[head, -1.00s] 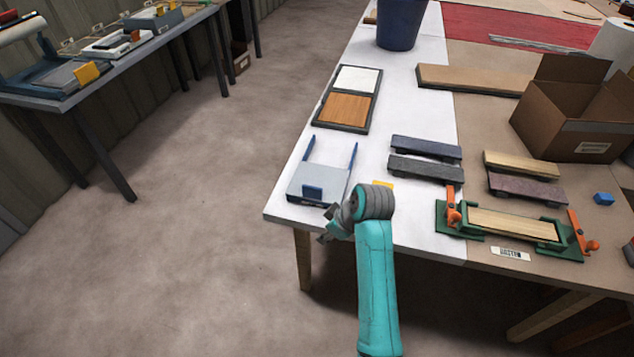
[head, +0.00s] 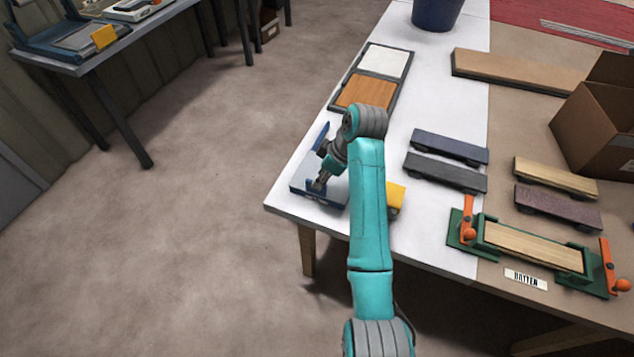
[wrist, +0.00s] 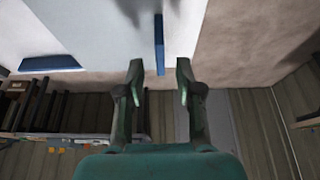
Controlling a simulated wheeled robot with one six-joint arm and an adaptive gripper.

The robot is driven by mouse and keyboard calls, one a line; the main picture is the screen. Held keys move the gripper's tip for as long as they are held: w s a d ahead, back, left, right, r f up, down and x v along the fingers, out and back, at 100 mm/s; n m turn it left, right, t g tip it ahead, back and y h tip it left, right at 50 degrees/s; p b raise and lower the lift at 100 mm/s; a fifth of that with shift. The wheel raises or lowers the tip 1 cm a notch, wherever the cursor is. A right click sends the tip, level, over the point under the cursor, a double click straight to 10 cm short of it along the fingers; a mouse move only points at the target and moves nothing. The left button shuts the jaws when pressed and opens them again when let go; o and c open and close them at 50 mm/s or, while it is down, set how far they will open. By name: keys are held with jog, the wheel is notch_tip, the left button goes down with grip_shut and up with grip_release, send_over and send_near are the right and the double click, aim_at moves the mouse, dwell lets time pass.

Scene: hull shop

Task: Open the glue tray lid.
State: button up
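The glue tray (head: 335,192) is a low grey box with blue parts on the white part of the table, near its left front corner. My gripper (head: 321,168) is over it and hides much of it; the lid's position is hard to tell. In the wrist view my gripper (wrist: 158,78) is open, its two fingers apart with nothing between the pads. A narrow blue bar (wrist: 158,42) stands just beyond the fingertips, in line with the gap. A second blue piece (wrist: 50,63) lies off to the left there.
A framed panel (head: 368,91) with white and orange-brown halves lies behind the tray. A yellow block (head: 396,196) is right of my arm. Dark blocks (head: 447,171) and a green clamp fixture (head: 530,246) stand farther right. The table's left edge is close to the tray.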

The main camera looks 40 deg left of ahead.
jog(key=shift+x, duration=2.2)
grip_shut()
